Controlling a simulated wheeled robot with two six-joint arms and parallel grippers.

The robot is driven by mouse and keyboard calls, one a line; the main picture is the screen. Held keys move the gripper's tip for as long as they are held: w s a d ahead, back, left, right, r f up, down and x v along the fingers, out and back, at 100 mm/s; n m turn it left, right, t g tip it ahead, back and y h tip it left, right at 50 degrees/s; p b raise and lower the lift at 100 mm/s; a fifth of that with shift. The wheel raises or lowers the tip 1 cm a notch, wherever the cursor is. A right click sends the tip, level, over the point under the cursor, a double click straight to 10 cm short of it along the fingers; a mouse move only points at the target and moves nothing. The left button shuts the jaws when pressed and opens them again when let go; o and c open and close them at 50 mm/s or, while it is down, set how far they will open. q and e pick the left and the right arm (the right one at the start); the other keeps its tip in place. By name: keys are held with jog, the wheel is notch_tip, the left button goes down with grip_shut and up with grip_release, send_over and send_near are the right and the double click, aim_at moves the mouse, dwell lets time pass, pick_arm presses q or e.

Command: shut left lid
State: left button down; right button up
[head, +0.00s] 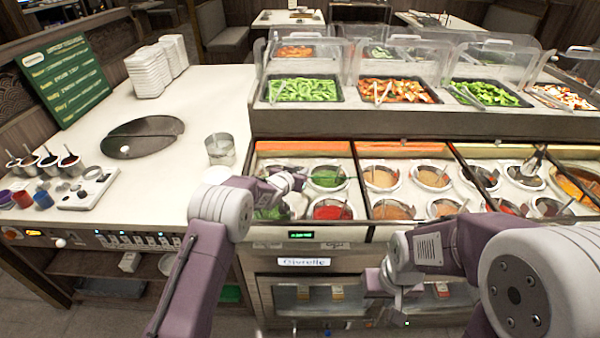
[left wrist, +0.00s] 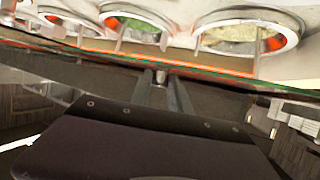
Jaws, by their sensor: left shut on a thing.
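The left lid (head: 303,149) seems to be the clear panel with an orange strip over the left sauce section; how far it stands open I cannot tell. My left gripper (head: 296,181) is over that section, near its left side. In the left wrist view its fingers (left wrist: 161,92) are shut on a small metal piece (left wrist: 161,77), seemingly the lid's handle, at a dark edge with an orange and green line. My right gripper (head: 394,304) hangs low in front of the counter, away from the lid; its fingers are too unclear to judge.
Sauce wells with green (head: 327,178) and red (head: 331,209) contents lie in the left section. More wells (head: 382,178) lie to the right. A metal cup (head: 220,149) stands on the counter to the left. Covered food trays (head: 303,90) rise behind.

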pick_arm(q)
jog(key=shift+w, duration=0.1)
jog(key=c, duration=1.5)
grip_release()
